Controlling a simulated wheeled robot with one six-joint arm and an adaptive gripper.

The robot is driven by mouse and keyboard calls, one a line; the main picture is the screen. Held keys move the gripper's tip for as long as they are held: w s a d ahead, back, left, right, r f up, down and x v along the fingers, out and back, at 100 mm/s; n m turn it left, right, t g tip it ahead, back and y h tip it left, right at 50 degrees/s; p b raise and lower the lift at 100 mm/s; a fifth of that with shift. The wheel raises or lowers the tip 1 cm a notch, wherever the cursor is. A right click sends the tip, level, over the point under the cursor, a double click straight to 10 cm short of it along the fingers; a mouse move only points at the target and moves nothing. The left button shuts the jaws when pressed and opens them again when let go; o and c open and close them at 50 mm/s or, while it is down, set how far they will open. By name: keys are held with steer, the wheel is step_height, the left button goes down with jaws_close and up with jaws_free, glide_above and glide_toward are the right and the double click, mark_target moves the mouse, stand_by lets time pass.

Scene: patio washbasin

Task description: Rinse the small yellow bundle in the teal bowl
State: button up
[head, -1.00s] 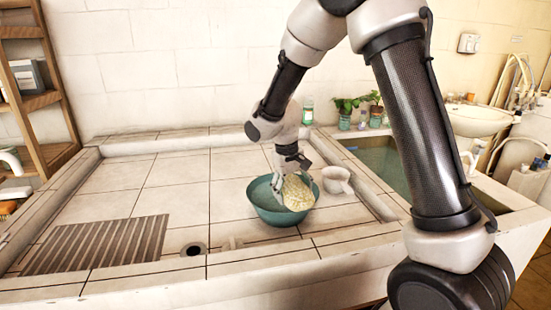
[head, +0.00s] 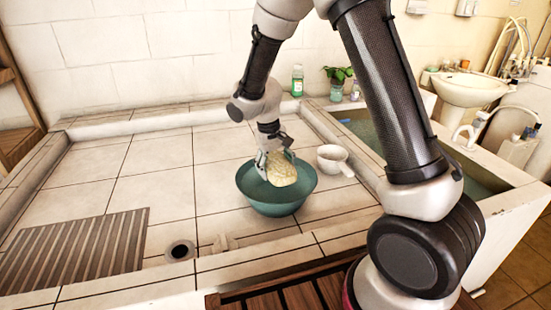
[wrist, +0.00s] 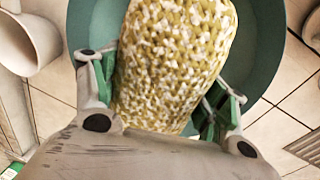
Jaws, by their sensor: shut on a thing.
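The small yellow bundle (head: 282,170), knitted-looking with white flecks, is between the fingers of my gripper (head: 274,160). It fills the middle of the wrist view (wrist: 172,62), where the gripper is shut on it. The teal bowl (head: 277,206) stands on the tiled counter. The gripper and bundle are over the bowl, with the bundle's lower end at or just inside the bowl's mouth in the head view. The bowl's wall also shows behind the bundle in the wrist view (wrist: 262,45). Whether the bundle touches water is hidden.
A white dipper (head: 332,157) stands right of the bowl. A water-filled basin (head: 372,135) lies beyond it. A drain hole (head: 181,251) and a ribbed board (head: 75,250) are at the front left. A green bottle (head: 297,81) stands at the back.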

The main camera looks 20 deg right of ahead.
glide_above(270, 199)
steer(key=d, duration=0.2)
steer(key=shift+w+f, duration=0.15)
steer(key=shift+f, duration=3.85)
steer(key=shift+w+d, duration=0.2)
steer(key=shift+d, duration=1.25)
steer(key=shift+s+a, duration=0.25)
steer(key=shift+a, duration=1.2)
steer(key=shift+s+a, duration=0.2)
steer(key=shift+a, duration=1.25)
steer(key=shift+w+d, duration=0.25)
steer(key=shift+d, duration=1.25)
steer(key=shift+w+d, duration=0.2)
steer(key=shift+d, duration=1.25)
steer(key=shift+s+a, duration=0.25)
steer(key=shift+a, duration=1.25)
steer(key=shift+s+a, duration=0.2)
steer(key=shift+a, duration=1.25)
steer(key=shift+d, duration=0.1)
